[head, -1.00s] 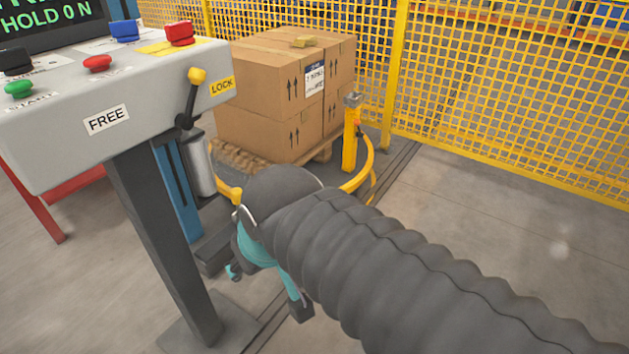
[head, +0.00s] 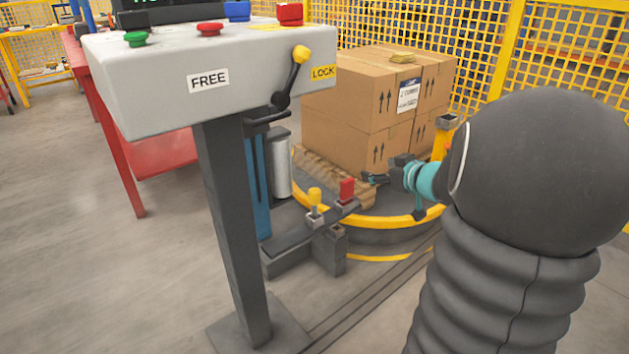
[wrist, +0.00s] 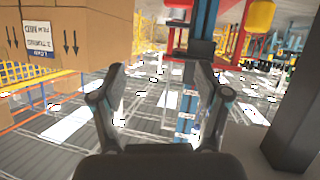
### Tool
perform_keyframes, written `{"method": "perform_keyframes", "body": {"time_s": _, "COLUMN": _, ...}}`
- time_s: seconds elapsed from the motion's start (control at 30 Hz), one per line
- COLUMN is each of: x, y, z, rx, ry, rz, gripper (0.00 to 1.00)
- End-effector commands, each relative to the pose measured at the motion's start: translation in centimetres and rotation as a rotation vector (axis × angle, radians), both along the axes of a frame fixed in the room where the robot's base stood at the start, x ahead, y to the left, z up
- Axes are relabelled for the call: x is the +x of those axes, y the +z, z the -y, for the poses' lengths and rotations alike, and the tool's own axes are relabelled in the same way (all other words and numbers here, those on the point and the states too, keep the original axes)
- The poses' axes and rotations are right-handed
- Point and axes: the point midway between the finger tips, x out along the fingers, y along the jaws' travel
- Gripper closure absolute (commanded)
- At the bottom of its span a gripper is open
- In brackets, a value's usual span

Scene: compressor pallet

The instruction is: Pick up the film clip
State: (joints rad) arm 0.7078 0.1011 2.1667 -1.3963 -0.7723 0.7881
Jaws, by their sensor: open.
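A small upright red piece (head: 347,190), which looks like the film clip, sits on the dark bar behind the console post in the head view. What seems to be the same red piece (wrist: 180,12) is at the top edge of the wrist view, partly cut off. My gripper (head: 376,179) is a little to the right of it in the head view, apart from it as far as I can tell. In the wrist view, which looks upside down, my gripper (wrist: 160,70) is open with nothing between its fingers.
A yellow-knobbed lever (head: 314,197) stands just left of the red piece. Stacked cartons (head: 350,105) on a wooden pallet are close behind my gripper. The grey console (head: 215,80) and its post (head: 235,230) stand to the left. A yellow fence (head: 565,70) is behind.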

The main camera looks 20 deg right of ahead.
Motion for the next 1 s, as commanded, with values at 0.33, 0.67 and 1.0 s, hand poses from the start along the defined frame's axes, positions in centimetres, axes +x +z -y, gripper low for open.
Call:
{"method": "perform_keyframes", "body": {"time_s": 0.33, "x": -1.1, "y": -5.1, "z": 0.3, "rx": 0.141, "ry": 0.166, "rz": -0.052, "gripper": 0.25}}
{"method": "perform_keyframes", "body": {"time_s": 0.67, "x": 3.9, "y": -7.4, "z": -1.7, "rx": 0.141, "ry": 0.169, "rz": -0.053, "gripper": 0.25}}
{"method": "perform_keyframes", "body": {"time_s": 1.0, "x": 6.1, "y": -8.1, "z": -2.3, "rx": 0.140, "ry": 0.166, "rz": -0.051, "gripper": 0.25}}
